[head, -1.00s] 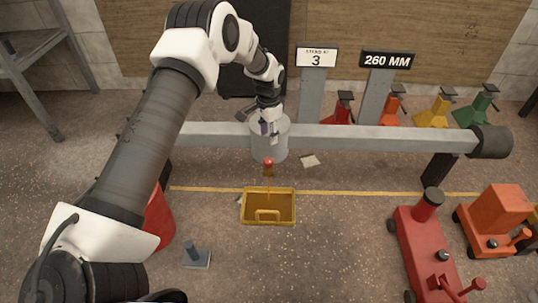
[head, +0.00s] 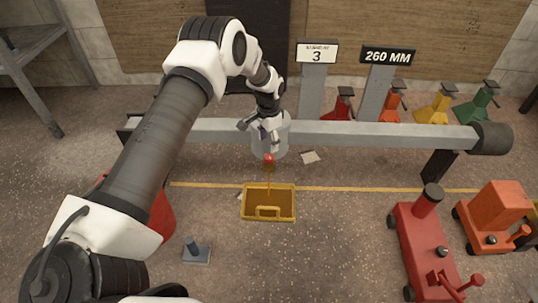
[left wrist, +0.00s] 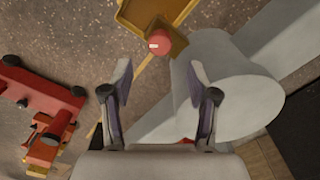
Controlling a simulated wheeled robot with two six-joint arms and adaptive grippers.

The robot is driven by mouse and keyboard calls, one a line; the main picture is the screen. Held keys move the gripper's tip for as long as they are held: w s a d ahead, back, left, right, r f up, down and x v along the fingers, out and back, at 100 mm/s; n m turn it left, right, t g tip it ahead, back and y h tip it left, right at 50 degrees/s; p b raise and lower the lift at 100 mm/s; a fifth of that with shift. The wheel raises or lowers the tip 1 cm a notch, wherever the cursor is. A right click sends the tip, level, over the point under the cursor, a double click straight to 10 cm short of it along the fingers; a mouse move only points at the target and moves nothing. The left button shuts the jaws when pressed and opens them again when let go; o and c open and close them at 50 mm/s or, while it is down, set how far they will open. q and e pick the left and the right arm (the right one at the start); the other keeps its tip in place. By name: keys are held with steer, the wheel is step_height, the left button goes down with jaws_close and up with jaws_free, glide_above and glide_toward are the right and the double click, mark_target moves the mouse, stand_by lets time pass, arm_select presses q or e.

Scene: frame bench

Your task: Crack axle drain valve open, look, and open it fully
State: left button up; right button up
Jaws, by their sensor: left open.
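The drain valve, with a red knob (head: 268,158) on a brass body, hangs at the front underside of the grey round axle housing (head: 270,150). A thin orange line runs down from it toward the yellow drain pan (head: 246,208) on the floor. My left gripper (head: 262,133) is in front of the housing, just above the knob, with its fingers spread. In the left wrist view the red knob (left wrist: 158,44) lies beyond the open fingertips (left wrist: 160,70), roughly centred between them and not held. My right gripper is not in view.
The grey axle beam (head: 380,135) crosses behind the gripper. A red jack (head: 425,240) and an orange cart (head: 492,215) stand at the right. A red bucket (head: 160,215) is partly behind my left arm. The floor around the pan is mostly clear.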

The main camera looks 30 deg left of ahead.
mark_target(269, 156)
arm_select(q)
step_height(269, 156, down, 7)
steer(key=b, duration=0.3)
steer(key=shift+f, duration=0.15)
jaws_close()
